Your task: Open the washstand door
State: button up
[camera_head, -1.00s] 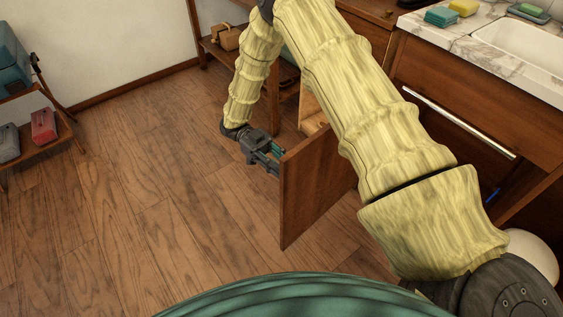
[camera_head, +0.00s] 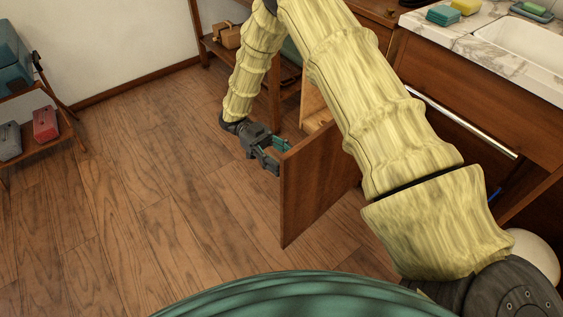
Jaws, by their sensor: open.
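The washstand (camera_head: 468,82) stands at the right, with a marble top and a white basin. A brown wooden door (camera_head: 310,188) stands swung out into the room, and a strip of pale wood interior shows behind it. My gripper (camera_head: 281,157) is open at the door's free edge, near its upper corner. I cannot tell whether its fingers touch the door. My yellow arm crosses in front and hides the door's hinge side and much of the washstand front.
A long metal bar (camera_head: 462,122) runs along the washstand front. Soaps (camera_head: 443,15) lie on the marble top. A wooden shelf with a basket (camera_head: 228,36) stands behind my arm. A low rack with a red box (camera_head: 45,123) stands at the left. The floor between is clear.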

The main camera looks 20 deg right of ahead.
notch_tip(320, 180, up, 8)
dwell(0.5)
dwell(0.4)
